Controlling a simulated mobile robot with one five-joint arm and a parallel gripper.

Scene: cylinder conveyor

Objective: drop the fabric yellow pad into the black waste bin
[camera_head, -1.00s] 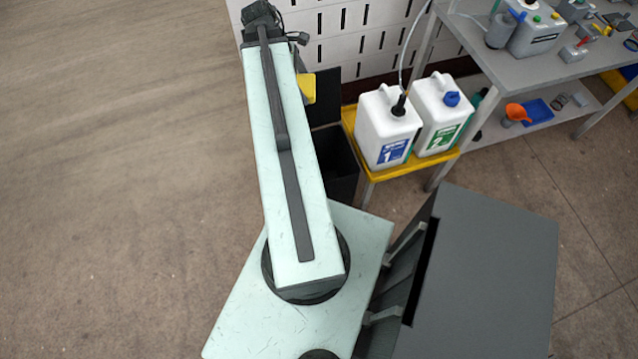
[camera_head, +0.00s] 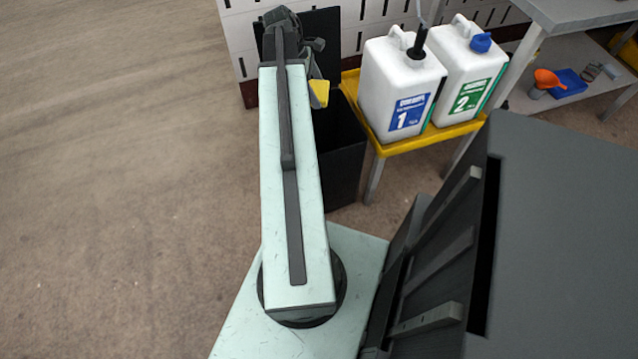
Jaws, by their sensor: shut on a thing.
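The yellow pad (camera_head: 320,93) shows as a small yellow patch just right of my arm's far end. My gripper (camera_head: 316,79) is mostly hidden behind my arm, and it is shut on the pad. The black waste bin (camera_head: 343,165) stands on the floor to the right of my arm, with its dark lid (camera_head: 322,28) raised at the back. The pad appears over the left rear part of the bin's mouth. Its height above the rim cannot be told. My arm hides the bin's left side.
A yellow stand (camera_head: 412,147) right of the bin carries two white canisters, marked 1 (camera_head: 395,85) and 2 (camera_head: 466,68). A slotted white wall panel (camera_head: 237,35) stands behind. A grey bench (camera_head: 580,12) is at the upper right. Floor at left is clear.

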